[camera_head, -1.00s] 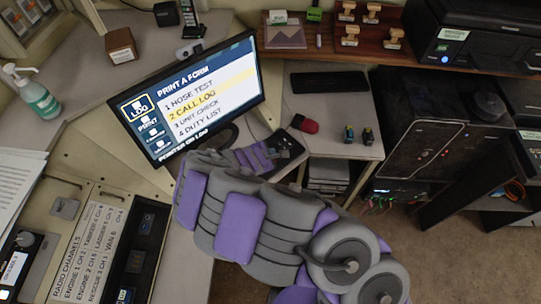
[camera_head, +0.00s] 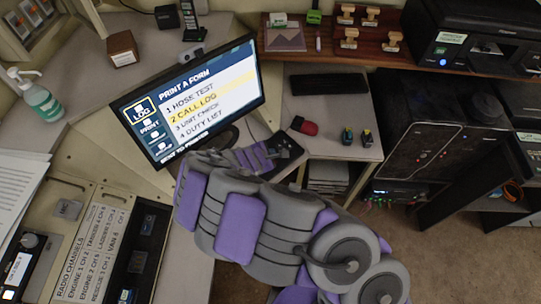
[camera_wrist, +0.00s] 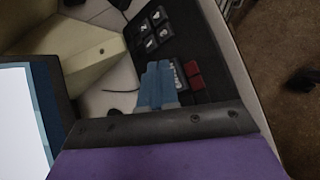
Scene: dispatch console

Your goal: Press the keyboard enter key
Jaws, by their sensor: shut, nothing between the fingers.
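The small black keyboard (camera_wrist: 210,50) lies under my gripper in the wrist view. It has square keys with white marks (camera_wrist: 153,28), a key with a white-lettered strip (camera_wrist: 179,74) and two red keys (camera_wrist: 193,76). In the head view the keyboard (camera_head: 287,150) shows partly behind my arm. My gripper (camera_wrist: 158,68) is shut and empty, its blue-grey fingertips over the keyboard beside the lettered strip. I cannot tell whether they touch a key. The lettering is too small to read, so which key is enter is unclear. The monitor (camera_head: 190,98) shows "PRINT A FORM" with "2 CALL LOG" highlighted.
The monitor stands close to the left of my gripper. A red mouse-like object (camera_head: 304,126) and two small dark items (camera_head: 357,137) sit on the side desk. A shelf with stamps (camera_head: 348,38) and a printer (camera_head: 470,38) are behind. Radio panels (camera_head: 85,243) are at lower left.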

